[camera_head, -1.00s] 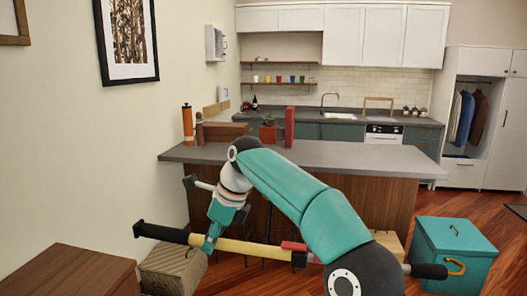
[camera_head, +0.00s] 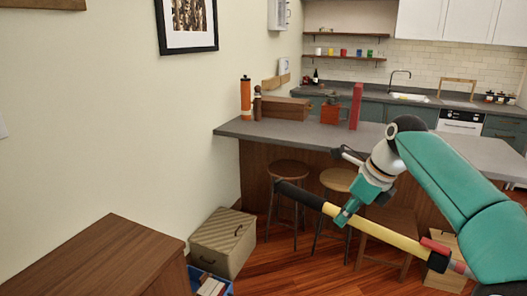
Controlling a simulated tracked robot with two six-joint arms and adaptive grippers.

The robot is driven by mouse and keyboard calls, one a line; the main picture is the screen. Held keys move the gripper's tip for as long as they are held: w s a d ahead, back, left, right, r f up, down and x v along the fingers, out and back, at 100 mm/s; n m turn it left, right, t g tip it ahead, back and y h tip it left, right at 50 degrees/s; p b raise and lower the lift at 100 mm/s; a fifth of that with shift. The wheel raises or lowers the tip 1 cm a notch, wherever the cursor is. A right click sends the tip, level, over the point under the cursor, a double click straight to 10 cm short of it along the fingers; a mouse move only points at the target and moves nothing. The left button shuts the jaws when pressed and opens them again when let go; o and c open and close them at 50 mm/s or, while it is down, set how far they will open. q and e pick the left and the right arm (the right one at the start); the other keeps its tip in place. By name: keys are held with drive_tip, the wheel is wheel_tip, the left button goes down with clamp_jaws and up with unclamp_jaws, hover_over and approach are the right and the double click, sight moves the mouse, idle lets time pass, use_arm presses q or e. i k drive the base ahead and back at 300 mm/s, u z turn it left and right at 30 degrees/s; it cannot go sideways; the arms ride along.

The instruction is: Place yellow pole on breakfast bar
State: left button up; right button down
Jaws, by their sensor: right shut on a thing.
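The yellow pole (camera_head: 393,239) has black end sections and a red band near its right end. My right gripper (camera_head: 346,216) is shut on it near its left part. The pole slopes down to the right, in front of the bar and lower in the picture than the countertop. The breakfast bar (camera_head: 300,132) has a grey top and a brown wooden front. My right arm covers part of its right side. My left gripper is not in view.
On the bar's left stand an orange cylinder (camera_head: 246,100), a brown box (camera_head: 285,108), an orange-red object (camera_head: 330,112) and a red upright block (camera_head: 356,106). The middle top is clear. Stools (camera_head: 288,169) stand below. A woven box (camera_head: 222,242) and wooden cabinet (camera_head: 95,262) are at left.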

sight(284, 127)
drive_tip(key=z, duration=0.35)
drive_tip(key=i, duration=1.2)
drive_tip(key=z, duration=0.5)
drive_tip(key=i, duration=2.15)
drive_tip(key=u, duration=0.85)
drive_tip(key=i, duration=1.05)
drive_tip(key=u, duration=0.6)
drive_tip(key=k, duration=0.7)
drive_tip(key=u, duration=0.2)
drive_tip(key=i, duration=0.8)
drive_tip(key=z, duration=0.05)
